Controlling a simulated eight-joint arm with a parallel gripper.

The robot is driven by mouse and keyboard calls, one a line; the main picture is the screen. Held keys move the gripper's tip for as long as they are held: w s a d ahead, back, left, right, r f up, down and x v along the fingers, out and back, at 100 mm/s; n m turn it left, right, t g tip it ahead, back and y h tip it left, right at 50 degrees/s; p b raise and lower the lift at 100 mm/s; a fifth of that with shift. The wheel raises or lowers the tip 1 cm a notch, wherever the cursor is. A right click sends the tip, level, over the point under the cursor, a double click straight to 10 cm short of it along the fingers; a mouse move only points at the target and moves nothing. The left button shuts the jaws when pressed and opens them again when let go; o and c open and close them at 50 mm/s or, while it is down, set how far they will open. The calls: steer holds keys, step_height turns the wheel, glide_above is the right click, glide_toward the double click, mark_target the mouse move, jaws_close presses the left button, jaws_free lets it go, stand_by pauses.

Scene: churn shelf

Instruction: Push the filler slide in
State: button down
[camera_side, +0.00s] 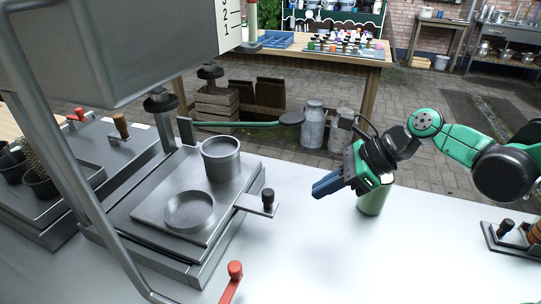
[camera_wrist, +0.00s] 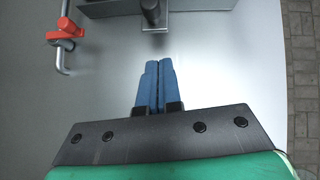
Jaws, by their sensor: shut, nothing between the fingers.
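The filler slide (camera_side: 190,222) is a flat grey metal plate on a stepped base under the large grey box. A metal cup (camera_side: 221,160) and a shallow round dish (camera_side: 189,211) are on it. A bracket with an upright black knob (camera_side: 267,198) sticks out from its right side. The black knob also shows at the top of the wrist view (camera_wrist: 150,10). My gripper (camera_side: 316,190) has blue fingers, shut and empty, above the white table to the right of the knob, with a clear gap between. The wrist view shows the fingers together (camera_wrist: 158,66).
A pale green cylinder (camera_side: 374,198) stands behind my gripper. A green-handled paddle (camera_side: 250,122) reaches out behind the slide. The white table (camera_side: 330,250) is clear in front of my gripper.

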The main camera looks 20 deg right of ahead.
steer(key=s+d+r+n+t+h, duration=0.1)
steer(key=d+n, duration=0.4)
steer(key=n, duration=0.7)
steer(key=s+d+r+n+h, duration=0.2)
steer(key=s+d+n+h, duration=0.2)
steer(key=n, duration=0.9)
steer(key=shift+d+r+t+h, duration=0.35)
steer(key=shift+d+h, duration=0.2)
steer(key=shift+h, duration=0.55)
steer(key=shift+s, duration=0.1)
